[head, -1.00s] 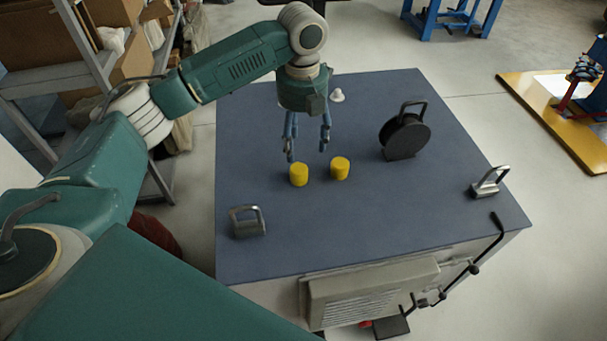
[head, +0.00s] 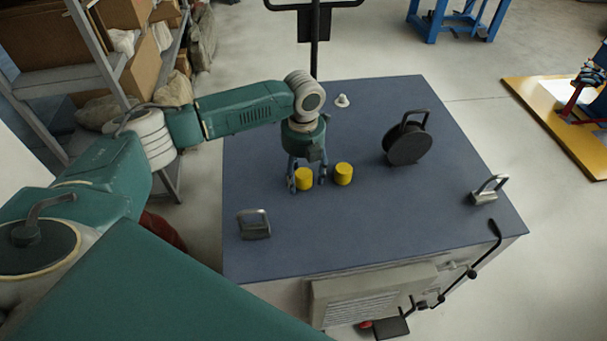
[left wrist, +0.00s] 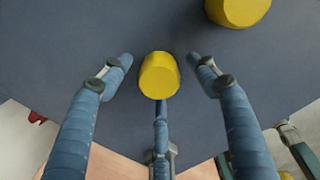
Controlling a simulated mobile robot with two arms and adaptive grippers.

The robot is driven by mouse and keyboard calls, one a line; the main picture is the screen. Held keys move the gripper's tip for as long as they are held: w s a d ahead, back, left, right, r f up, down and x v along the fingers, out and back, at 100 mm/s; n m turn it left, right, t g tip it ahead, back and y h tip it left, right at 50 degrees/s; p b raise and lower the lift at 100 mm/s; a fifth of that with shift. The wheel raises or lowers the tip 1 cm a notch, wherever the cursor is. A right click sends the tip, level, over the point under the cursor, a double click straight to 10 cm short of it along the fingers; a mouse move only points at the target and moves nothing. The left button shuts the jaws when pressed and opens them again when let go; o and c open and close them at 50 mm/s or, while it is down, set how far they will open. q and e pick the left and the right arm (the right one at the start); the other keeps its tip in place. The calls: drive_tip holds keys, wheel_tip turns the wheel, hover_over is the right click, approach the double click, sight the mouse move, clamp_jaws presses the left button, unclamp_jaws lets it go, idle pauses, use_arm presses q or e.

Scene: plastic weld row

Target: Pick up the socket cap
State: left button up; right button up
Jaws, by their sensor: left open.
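Two short yellow cylinders, which look like the caps, stand on the blue-grey table top. The left cylinder (head: 304,179) is between the fingers of my left gripper (head: 307,184). The right cylinder (head: 344,174) stands a little to its right, outside the fingers. In the left wrist view my left gripper (left wrist: 160,66) is open, with blue fingers spread on either side of one cylinder (left wrist: 159,76) and a gap at each side. A third finger points at this cylinder from below; I cannot tell whether it touches. The other cylinder (left wrist: 237,8) is at the top edge. My right gripper is not in view.
On the table (head: 262,185) are a small white cone-like piece (head: 342,101), a black reel with a handle (head: 407,146), and two metal padlock-like pieces, left (head: 254,225) and right (head: 487,192). Shelves with boxes (head: 127,70) stand at the left. The table's front middle is clear.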

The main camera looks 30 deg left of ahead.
sight(303, 175)
use_arm(q)
drive_tip(key=c, duration=1.2)
drive_tip(key=shift+o, duration=0.2)
drive_tip(key=shift+r, duration=0.15)
drive_tip(key=shift+w+d+r, duration=0.1)
drive_tip(key=shift+r, duration=0.45)
wheel_tip(303, 175, up, 19)
drive_tip(key=b, duration=0.3)
drive_tip(key=shift+f+b, duration=0.15)
drive_tip(key=shift+b, duration=0.15)
